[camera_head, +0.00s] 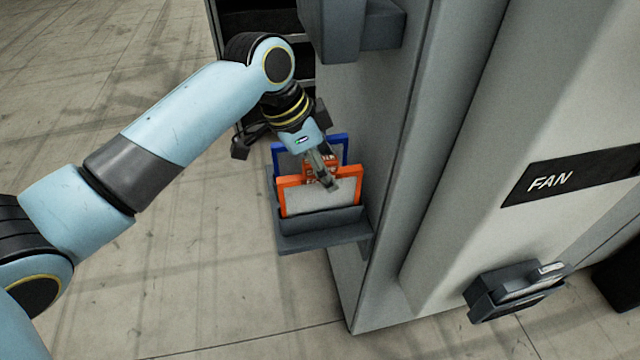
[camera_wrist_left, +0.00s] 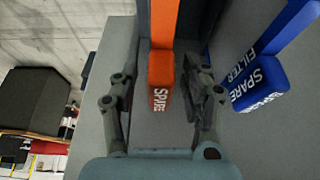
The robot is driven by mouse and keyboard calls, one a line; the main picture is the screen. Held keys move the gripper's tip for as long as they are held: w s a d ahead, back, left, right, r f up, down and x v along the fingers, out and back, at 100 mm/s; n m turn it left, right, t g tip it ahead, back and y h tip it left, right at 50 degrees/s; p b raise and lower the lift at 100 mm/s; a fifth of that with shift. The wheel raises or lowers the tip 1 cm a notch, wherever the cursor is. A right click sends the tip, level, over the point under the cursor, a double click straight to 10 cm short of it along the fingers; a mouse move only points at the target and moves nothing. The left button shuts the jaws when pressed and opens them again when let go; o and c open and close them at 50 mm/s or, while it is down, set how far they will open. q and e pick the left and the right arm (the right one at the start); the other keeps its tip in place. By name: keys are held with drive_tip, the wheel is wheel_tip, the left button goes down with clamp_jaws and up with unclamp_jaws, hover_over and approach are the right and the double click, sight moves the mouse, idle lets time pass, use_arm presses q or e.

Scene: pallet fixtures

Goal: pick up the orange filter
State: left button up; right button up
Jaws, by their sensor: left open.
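The orange filter (camera_head: 289,198), an orange frame around a grey panel, stands upright in a dark grey holder (camera_head: 325,236) on the side of the grey cabinet. My left gripper (camera_head: 327,178) is above it, at its top edge, and hides part of it. In the left wrist view the filter's orange tab (camera_wrist_left: 160,78), lettered "SPARE", lies between the two fingers of my open left gripper (camera_wrist_left: 158,90). I cannot tell whether either finger touches it. My right gripper is in neither view.
A blue filter (camera_head: 279,158) stands just behind the orange one; its lettered tab (camera_wrist_left: 258,82) is close to the right finger in the wrist view. The grey cabinet (camera_head: 370,200) rises right beside the holder. A "FAN" label (camera_head: 570,178) and another dark fixture (camera_head: 515,292) are further right.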

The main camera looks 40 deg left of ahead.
use_arm(q)
drive_tip(key=shift+x, duration=1.05)
clamp_jaws()
